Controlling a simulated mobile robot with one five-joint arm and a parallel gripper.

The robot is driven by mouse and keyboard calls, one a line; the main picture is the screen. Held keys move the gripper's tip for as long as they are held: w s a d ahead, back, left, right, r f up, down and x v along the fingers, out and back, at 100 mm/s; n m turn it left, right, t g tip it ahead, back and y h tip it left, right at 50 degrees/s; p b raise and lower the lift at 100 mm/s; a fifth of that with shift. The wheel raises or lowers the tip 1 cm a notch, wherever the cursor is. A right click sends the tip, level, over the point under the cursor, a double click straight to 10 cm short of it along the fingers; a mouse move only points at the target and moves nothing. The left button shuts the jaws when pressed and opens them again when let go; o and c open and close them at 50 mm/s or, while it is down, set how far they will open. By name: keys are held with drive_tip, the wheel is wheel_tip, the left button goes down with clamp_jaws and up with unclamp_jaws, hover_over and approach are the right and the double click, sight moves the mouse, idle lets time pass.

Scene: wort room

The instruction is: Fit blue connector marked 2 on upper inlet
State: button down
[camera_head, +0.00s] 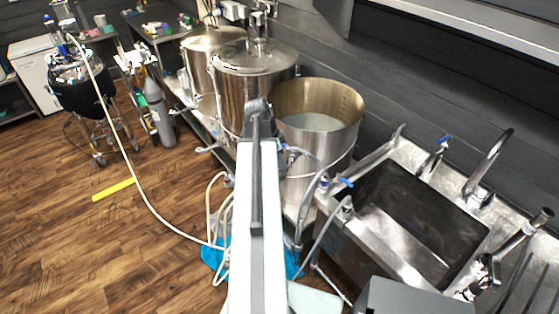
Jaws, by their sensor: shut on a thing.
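My arm (257,190) runs up the middle of the picture from the bottom edge, its dark far end in front of the covered steel kettle. My gripper's fingers and whatever they hold cannot be made out; they are hidden by the arm or beyond it. Another blue fitting (325,183) is on a hose further right, by the sink corner. Any markings are too small to read. I cannot tell which port is the upper inlet.
The open kettle (343,127) and covered kettle (220,85) stand along the wall. A steel sink (345,230) is at right. A pale hose (141,190) crosses the floor to a blue item (210,257). A grey cylinder (156,107) stands left. Floor at lower left is mostly clear.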

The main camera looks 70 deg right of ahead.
drive_tip(key=shift+f+b, duration=0.3)
drive_tip(key=shift+f, duration=0.1)
drive_tip(key=c, duration=0.9)
unclamp_jaws()
drive_tip(key=shift+r, duration=0.1)
drive_tip(key=p+v, duration=0.7)
drive_tip(key=shift+r+p, duration=0.3)
drive_tip(key=shift+r, duration=0.05)
drive_tip(key=shift+w, duration=0.1)
